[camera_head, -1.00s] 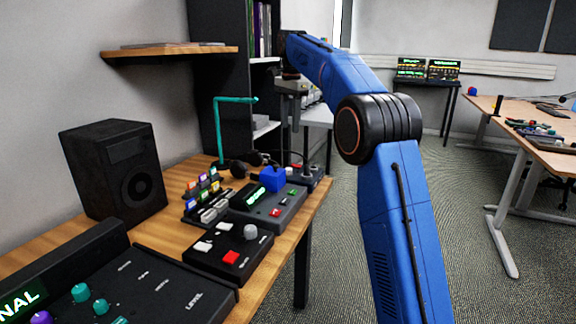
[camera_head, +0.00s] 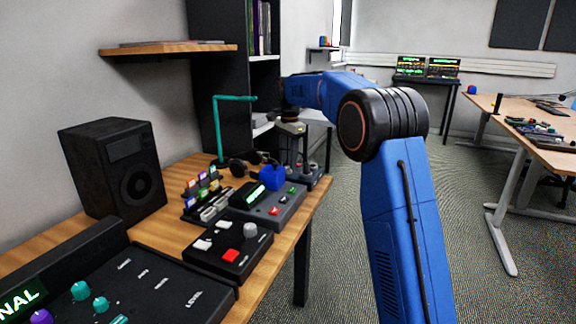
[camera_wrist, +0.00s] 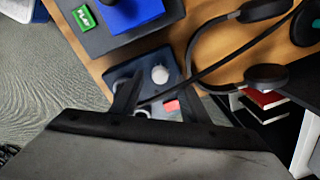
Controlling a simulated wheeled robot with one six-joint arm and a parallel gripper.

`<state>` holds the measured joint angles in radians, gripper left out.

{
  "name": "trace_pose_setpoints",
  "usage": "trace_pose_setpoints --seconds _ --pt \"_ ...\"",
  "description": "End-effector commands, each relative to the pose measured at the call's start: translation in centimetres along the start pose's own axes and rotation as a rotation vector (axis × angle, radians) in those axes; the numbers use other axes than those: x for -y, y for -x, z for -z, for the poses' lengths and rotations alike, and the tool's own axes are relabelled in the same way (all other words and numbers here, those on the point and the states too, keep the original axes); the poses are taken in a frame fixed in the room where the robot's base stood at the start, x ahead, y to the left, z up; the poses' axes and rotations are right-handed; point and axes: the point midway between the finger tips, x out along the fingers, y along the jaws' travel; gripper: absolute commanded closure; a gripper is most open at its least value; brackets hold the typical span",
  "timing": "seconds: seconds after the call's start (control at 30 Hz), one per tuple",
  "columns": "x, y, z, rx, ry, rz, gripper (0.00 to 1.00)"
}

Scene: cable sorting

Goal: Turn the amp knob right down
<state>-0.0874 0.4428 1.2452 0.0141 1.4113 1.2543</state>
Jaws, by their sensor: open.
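A small dark box (camera_head: 318,178) stands at the far end of the wooden bench. In the wrist view, it (camera_wrist: 121,73) carries a round pale knob (camera_wrist: 160,75), a red part (camera_wrist: 171,106) and a small metallic part (camera_wrist: 143,112). No label reading "amp" is legible on it. My gripper (camera_wrist: 162,82) is open, with its two fingers over this box and the pale knob between the tips in the picture. Whether they touch the knob cannot be told. In the head view, my gripper (camera_head: 297,160) points down over the box and hides part of it.
Headphones (camera_wrist: 240,50) lie close beside the box. A console with a blue block (camera_head: 270,174), a box with a grey knob (camera_head: 250,231) and a mixer (camera_head: 150,285) line the bench. A teal stand (camera_head: 219,130) rises behind.

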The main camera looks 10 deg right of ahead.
Motion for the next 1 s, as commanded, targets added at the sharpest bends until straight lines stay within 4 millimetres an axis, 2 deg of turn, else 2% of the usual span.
trace_pose_setpoints --seconds 0.2,0.57,0.6,0.7,0.77,1.0 --pt "0.0 -2.1 0.0 0.000 0.000 0.000 0.59" --pt "0.0 -2.5 0.0 0.000 0.000 0.000 0.59" --pt "0.0 -2.5 0.0 0.000 0.000 0.000 0.64" --pt "0.0 -2.5 0.0 0.000 0.000 0.000 0.87" --pt "0.0 -2.5 0.0 0.000 0.000 0.000 1.00" --pt "0.0 -2.5 0.0 0.000 0.012 0.000 1.00"
